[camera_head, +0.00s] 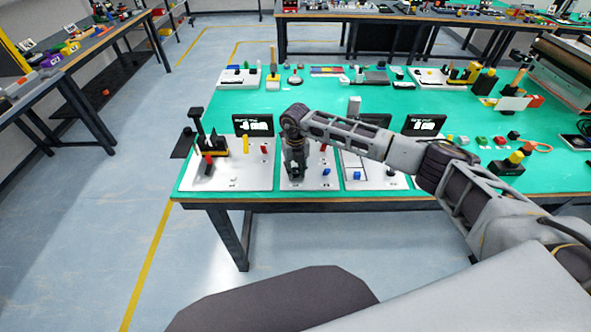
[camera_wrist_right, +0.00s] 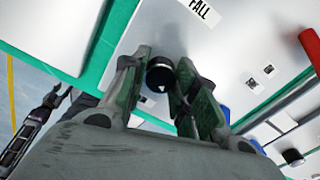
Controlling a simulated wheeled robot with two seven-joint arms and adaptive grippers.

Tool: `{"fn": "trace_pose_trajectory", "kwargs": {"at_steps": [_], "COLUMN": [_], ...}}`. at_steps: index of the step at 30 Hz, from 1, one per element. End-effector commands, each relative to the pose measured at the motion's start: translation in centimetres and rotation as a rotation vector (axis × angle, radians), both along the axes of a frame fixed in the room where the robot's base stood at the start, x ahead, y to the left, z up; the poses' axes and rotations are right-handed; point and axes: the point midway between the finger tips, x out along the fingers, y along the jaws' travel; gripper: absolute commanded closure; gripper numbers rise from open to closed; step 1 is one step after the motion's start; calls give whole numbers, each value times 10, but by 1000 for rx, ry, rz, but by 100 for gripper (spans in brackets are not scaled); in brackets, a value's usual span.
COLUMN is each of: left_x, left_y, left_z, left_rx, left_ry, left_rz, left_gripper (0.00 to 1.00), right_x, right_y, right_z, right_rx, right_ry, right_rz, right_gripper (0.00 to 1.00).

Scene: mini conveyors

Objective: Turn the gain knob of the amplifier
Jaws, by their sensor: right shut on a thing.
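My right gripper (camera_head: 296,172) reaches down onto a white panel (camera_head: 318,183) at the front edge of the green table. In the right wrist view its two fingers (camera_wrist_right: 165,88) are shut around a round black knob (camera_wrist_right: 160,74) with a small white pointer mark. The white panel under the knob shows there too (camera_wrist_right: 225,45), with a label that reads "FALL". No label that I can read names the amplifier or its gain. The gripper and arm hide the knob in the head view.
To the left a white board (camera_head: 230,176) carries a tall black and yellow fixture (camera_head: 213,145). To the right stands another white panel (camera_head: 373,180) with a blue part (camera_head: 357,174). A red cylinder (camera_wrist_right: 312,48) is at the right of the wrist view.

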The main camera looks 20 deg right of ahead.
Motion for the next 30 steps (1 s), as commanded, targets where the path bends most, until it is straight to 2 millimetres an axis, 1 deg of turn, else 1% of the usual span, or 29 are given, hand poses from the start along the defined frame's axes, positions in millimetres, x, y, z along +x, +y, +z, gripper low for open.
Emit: {"fn": "trace_pose_trajectory", "kwargs": {"at_steps": [6, 12, 17, 29, 30], "left_x": [-3, -6, -6, -5, -4], "left_y": [-2, -8, -10, -7, -7], "left_z": [1, 2, 2, 2, 2], "left_rx": [-2, -8, -11, -8, -7], "left_ry": [4, 7, 7, 6, 5], "left_rz": [0, 1, 2, 0, 0], "left_gripper": [58, 58, 58, 58, 58], "right_x": [1, 1, 1, 1, 1], "right_y": [0, 0, 0, 0, 0], "right_z": [1, 1, 1, 1, 1], "right_rx": [0, 0, 0, 1, 1], "right_ry": [-2, -2, -3, -3, -3], "right_rz": [-138, -218, -247, -253, -253], "right_gripper": [95, 95, 95, 95, 67]}}
